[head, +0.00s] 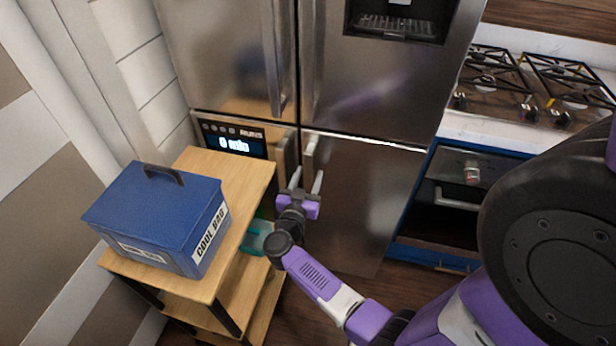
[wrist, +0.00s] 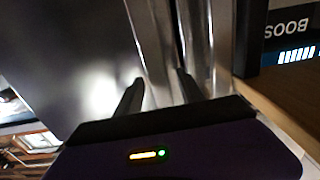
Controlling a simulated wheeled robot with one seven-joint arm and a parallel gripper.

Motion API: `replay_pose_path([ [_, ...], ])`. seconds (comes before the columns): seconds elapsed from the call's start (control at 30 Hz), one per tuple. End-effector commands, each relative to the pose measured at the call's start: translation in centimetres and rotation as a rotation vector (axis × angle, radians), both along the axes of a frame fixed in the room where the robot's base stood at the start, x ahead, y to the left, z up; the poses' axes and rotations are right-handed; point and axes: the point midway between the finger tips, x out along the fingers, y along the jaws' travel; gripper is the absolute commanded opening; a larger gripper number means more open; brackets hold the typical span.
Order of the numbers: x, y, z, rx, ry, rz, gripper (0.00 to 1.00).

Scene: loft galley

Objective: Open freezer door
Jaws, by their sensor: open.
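The stainless steel fridge-freezer (head: 385,85) stands ahead with tall upper doors. Its lower right door (head: 365,190), which looks like the freezer door, appears shut. A vertical metal handle (head: 310,150) runs along that door's left edge. My gripper (head: 308,172) is open at this handle, fingers pointing toward the door. In the wrist view, my two dark fingers (wrist: 160,77) stand apart with the bright handle bar (wrist: 152,40) between them. The door's dark steel face (wrist: 75,60) fills the left there. Whether the fingers touch the handle cannot be told.
A wooden shelf cart (head: 245,180) stands close left of my gripper, carrying a blue cool bag (head: 160,215). A teal object (head: 257,238) is partly hidden behind my wrist. A black display panel (head: 232,138) is behind the cart. A stove (head: 530,85) and oven (head: 455,195) are right.

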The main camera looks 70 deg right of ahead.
Motion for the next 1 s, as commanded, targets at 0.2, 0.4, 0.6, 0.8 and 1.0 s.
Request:
replay_pose_path([
  [0.2,0.01,0.03,0.02,0.0,0.0,0.0,0.1],
  [0.4,0.01,0.03,0.03,-0.001,-0.001,0.0,0.0],
  [0.6,0.01,0.04,0.03,-0.001,-0.001,0.0,0.0],
  [0.8,0.01,0.05,0.04,-0.001,-0.001,0.0,0.0],
  [1.0,0.01,0.05,0.04,-0.001,-0.001,0.0,0.0],
])
